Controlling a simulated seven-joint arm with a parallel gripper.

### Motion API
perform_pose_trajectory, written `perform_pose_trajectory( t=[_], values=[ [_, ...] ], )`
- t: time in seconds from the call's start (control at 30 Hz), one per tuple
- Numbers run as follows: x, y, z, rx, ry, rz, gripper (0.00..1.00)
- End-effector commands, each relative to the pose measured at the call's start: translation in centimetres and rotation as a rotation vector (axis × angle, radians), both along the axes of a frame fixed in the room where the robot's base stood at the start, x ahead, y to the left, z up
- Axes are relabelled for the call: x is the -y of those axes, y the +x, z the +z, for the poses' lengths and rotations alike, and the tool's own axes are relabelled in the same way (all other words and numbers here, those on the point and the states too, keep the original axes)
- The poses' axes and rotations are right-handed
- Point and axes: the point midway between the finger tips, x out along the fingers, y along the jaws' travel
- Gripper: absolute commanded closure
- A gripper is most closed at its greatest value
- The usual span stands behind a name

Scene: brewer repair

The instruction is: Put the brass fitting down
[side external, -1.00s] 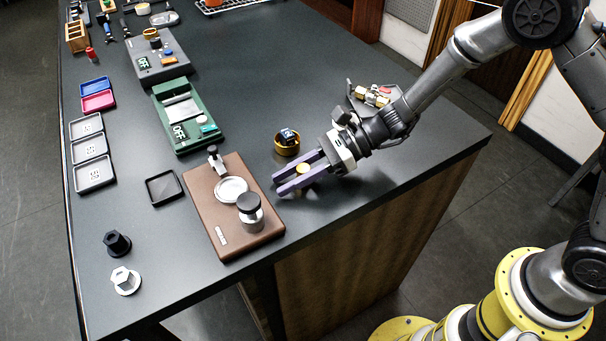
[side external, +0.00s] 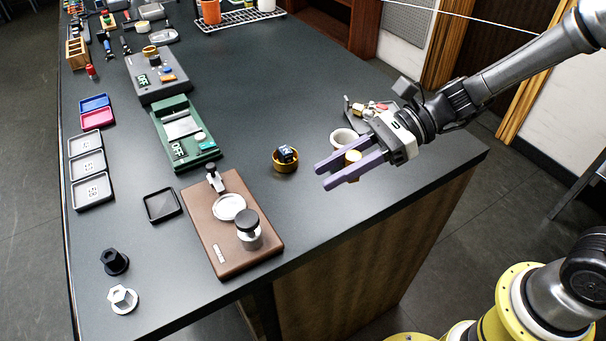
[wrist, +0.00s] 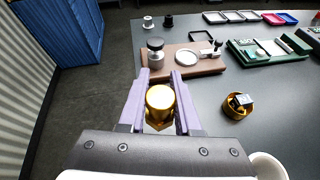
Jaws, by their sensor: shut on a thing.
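My gripper (side external: 338,172) has two purple fingers and is above the counter near its right front edge. It is shut on the brass fitting (side external: 352,157), which sits between the fingers close to the palm. In the wrist view the brass fitting (wrist: 160,101) shows a round golden top and a wider, angular base below, between the fingers (wrist: 160,78). The fitting seems to be held above the counter. Its underside is hidden.
A brass-coloured bowl (side external: 279,166) holding a dark block stands left of my gripper. A white cup (side external: 341,138) is just behind the gripper. The brown board (side external: 215,205) and green device (side external: 192,146) are farther left. Bare counter (side external: 290,215) lies in front.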

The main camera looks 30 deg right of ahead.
Motion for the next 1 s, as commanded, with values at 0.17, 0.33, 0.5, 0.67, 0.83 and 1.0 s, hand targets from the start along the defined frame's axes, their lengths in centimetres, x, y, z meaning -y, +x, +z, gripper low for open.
perform_pose_trajectory(
  t=[0.17, 0.33, 0.5, 0.67, 0.83, 1.0],
  values=[
    [1.9, -2.6, 1.5, 0.004, 0.001, -0.003, 1.00],
    [2.9, -3.9, 2.2, 0.001, -0.002, -0.005, 1.00],
    [3.8, -1.5, 2.6, 0.012, -0.018, -0.097, 1.00],
    [5.7, 4.6, 3.3, 0.029, -0.025, -0.273, 1.00],
    [8.8, 11.2, 3.7, 0.029, -0.018, -0.469, 1.00],
    [11.5, 15.5, 3.6, 0.022, -0.004, -0.598, 1.00]
  ],
)
